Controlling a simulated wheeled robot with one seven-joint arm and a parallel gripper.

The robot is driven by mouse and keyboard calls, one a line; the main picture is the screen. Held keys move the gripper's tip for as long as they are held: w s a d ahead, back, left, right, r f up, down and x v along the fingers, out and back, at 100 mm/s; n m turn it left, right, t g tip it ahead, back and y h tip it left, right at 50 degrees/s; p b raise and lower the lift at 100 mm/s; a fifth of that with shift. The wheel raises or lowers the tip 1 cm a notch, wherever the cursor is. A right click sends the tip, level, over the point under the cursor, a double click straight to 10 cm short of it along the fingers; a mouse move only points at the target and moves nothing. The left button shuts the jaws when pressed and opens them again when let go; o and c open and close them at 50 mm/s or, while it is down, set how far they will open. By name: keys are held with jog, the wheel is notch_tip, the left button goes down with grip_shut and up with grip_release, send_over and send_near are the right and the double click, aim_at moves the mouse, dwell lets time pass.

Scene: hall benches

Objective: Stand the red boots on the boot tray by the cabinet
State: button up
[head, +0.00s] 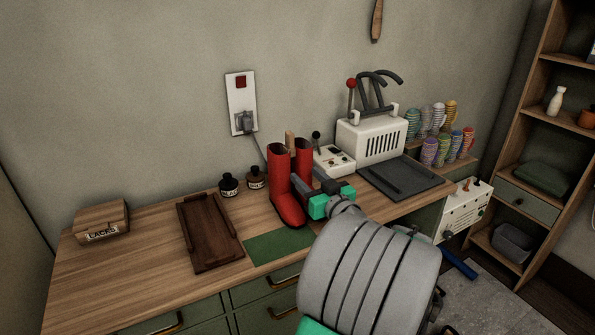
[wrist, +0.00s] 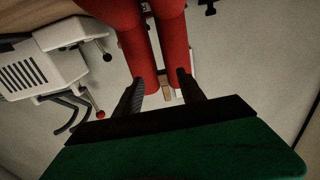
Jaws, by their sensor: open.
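The red boots (head: 281,178) stand upright side by side on the wooden bench, toes toward the front. My gripper (head: 312,183) is open at the right side of the boots, its dark fingers at shaft height. In the wrist view the boots (wrist: 152,35) fill the top middle, with the open fingers (wrist: 160,82) close to the shafts; I cannot tell whether they touch. A black ridged tray (head: 405,179) lies flat on the bench to the right, in front of a white vented machine. I cannot tell if this is the boot tray.
A brown wooden tray (head: 208,232) and green mat (head: 276,247) lie left and front of the boots. Two ink-dark jars (head: 229,184), a white switch box (head: 335,160) and the white machine (head: 371,139) stand nearby. A laces box (head: 102,220) is far left. Shelves (head: 520,140) stand right.

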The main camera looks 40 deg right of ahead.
aim_at(296, 167)
jog(key=shift+o, duration=0.4)
jog(key=v, duration=0.4)
jog(key=shift+s+a+r, duration=0.1)
jog(key=shift+s, duration=0.05)
jog(key=p+x, duration=1.1)
jog(key=p, duration=0.1)
jog(key=shift+w, duration=0.25)
jog(key=shift+w+d+f, duration=0.25)
jog(key=shift+w+f, duration=0.05)
jog(key=shift+c, duration=0.5)
grip_shut()
